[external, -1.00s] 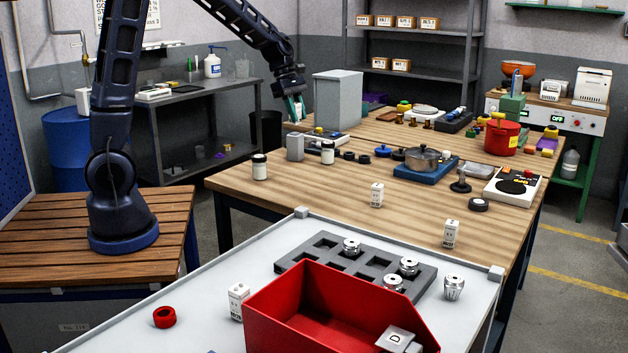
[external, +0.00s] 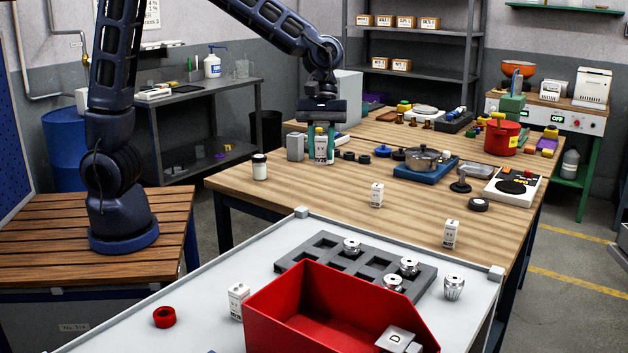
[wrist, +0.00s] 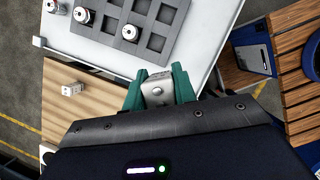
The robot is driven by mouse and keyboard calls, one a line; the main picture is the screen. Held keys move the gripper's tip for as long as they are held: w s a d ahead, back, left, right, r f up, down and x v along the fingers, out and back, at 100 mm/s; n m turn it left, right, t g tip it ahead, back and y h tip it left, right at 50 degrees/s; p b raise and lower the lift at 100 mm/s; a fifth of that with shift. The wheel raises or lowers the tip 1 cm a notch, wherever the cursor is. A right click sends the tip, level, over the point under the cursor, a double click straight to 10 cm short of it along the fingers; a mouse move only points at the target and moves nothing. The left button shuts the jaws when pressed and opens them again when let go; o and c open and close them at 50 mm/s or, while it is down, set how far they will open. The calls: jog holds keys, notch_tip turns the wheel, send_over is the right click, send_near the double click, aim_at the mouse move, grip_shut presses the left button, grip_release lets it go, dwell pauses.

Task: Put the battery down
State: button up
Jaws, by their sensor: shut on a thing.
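My gripper (external: 321,158) has green fingers and is shut on the battery (external: 321,148), a small white block with dark print on its side. In the external view it hangs over the far left part of the wooden table; its height above the top is hard to tell. In the wrist view the battery's pale end (wrist: 157,91) shows between the fingers. Similar white printed blocks stand upright elsewhere: two on the wooden table (external: 376,195) (external: 451,234) and one beside the red bin (external: 238,301).
The wooden table (external: 310,187) has clear room at its front left. A black-lidded jar (external: 259,167) and a grey block (external: 295,147) stand left of my gripper. A pot (external: 422,159) on a blue base stands to the right. A grey holed tray (external: 322,250) and red bin (external: 300,307) are nearer.

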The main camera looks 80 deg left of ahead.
aim_at(273, 275)
jog(key=s+d+m+g+y, duration=0.1)
jog(key=s+d+m, duration=0.2)
jog(key=s+d, duration=0.5)
jog(key=s+d+m+g, duration=0.1)
jog(key=s+d+m, duration=0.35)
jog(key=d, duration=0.75)
jog(key=shift+n, duration=0.45)
jog(key=f, duration=1.9)
jog(key=shift+s, duration=0.2)
jog(key=shift+f, duration=0.1)
jog(key=o, duration=1)
